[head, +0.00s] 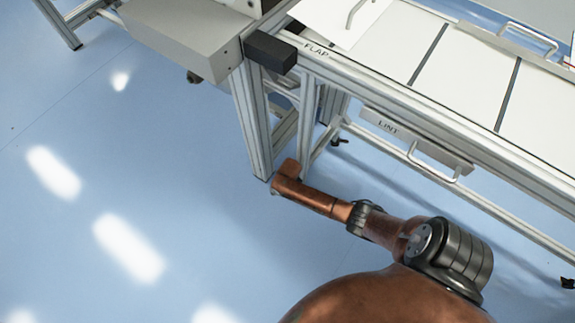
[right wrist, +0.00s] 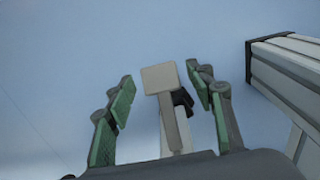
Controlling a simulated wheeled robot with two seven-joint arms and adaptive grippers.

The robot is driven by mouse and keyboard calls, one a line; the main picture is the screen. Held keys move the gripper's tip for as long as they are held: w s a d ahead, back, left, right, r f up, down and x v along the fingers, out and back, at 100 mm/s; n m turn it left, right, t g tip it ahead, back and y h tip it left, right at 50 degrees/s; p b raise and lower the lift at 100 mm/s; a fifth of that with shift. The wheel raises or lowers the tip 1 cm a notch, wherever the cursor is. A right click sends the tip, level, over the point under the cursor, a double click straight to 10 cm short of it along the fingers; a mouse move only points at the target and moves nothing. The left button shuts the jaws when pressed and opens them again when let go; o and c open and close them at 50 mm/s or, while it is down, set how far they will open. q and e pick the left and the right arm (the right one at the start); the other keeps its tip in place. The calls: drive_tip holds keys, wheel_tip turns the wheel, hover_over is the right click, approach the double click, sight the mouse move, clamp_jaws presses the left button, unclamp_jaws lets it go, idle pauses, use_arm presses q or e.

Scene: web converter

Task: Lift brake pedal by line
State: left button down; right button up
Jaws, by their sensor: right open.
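In the right wrist view, the brake pedal (right wrist: 160,77) appears to be the pale square plate at the end of a light stem. A small dark part shows beside the stem. My right gripper (right wrist: 160,86) is open, with its green-padded fingers on either side of the plate and stem. I see a gap on each side, and I cannot tell how far ahead of the fingertips the plate lies. In the head view, my right arm reaches low beside the machine's corner leg. Its fingers and the pedal are hidden there. My left gripper is not in view.
An aluminium frame leg (head: 252,120) stands close to my right wrist; a frame profile (right wrist: 285,75) shows right of the fingers. A drawer marked LINT (head: 415,142) and a panel marked FLAP (head: 340,15) are on the machine. The blue floor (head: 120,170) is clear at left.

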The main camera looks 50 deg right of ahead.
drive_tip(key=shift+c, duration=0.7)
clamp_jaws()
